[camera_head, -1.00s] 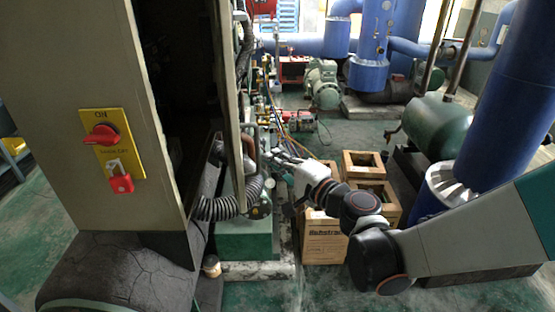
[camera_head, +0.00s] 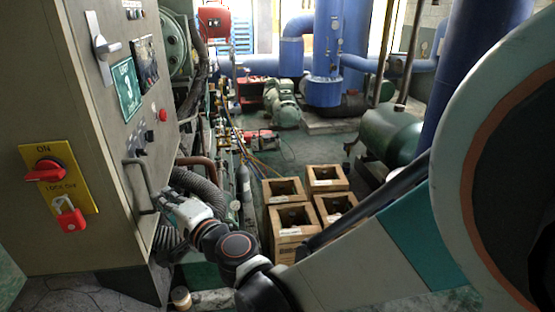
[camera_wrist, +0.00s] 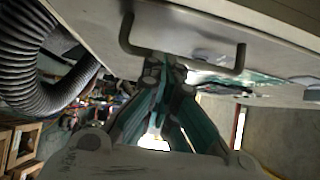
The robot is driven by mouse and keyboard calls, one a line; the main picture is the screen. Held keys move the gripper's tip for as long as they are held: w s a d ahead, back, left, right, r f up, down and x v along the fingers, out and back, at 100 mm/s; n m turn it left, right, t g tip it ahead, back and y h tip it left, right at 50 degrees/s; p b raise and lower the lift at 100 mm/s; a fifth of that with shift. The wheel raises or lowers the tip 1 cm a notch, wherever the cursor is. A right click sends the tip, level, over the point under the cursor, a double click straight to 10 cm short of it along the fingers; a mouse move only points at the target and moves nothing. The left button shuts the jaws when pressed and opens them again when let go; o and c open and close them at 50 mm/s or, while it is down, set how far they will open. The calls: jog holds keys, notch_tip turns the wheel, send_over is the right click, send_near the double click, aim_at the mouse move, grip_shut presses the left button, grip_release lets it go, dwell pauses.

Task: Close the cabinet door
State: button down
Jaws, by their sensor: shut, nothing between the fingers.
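The cabinet door (camera_head: 122,150) shows its outer face in the head view, with knobs, a green label and a U-shaped handle (camera_head: 141,186). It stands against the cabinet body (camera_head: 45,110); the dark interior is hidden, and I see no clear gap at the edge. My gripper (camera_head: 163,198) is beside the lower part of the handle, at the door face. In the wrist view the handle (camera_wrist: 185,53) spans above my shut, empty fingers (camera_wrist: 165,62). The fingertips are close to the door panel; whether they touch it I cannot tell.
A yellow plate with a red switch (camera_head: 45,170) and red padlock (camera_head: 70,217) is on the cabinet's near side. A corrugated hose (camera_head: 200,188) runs behind my gripper.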

jog(key=shift+s+a+r, duration=0.1)
jog(key=shift+s+a, duration=0.15)
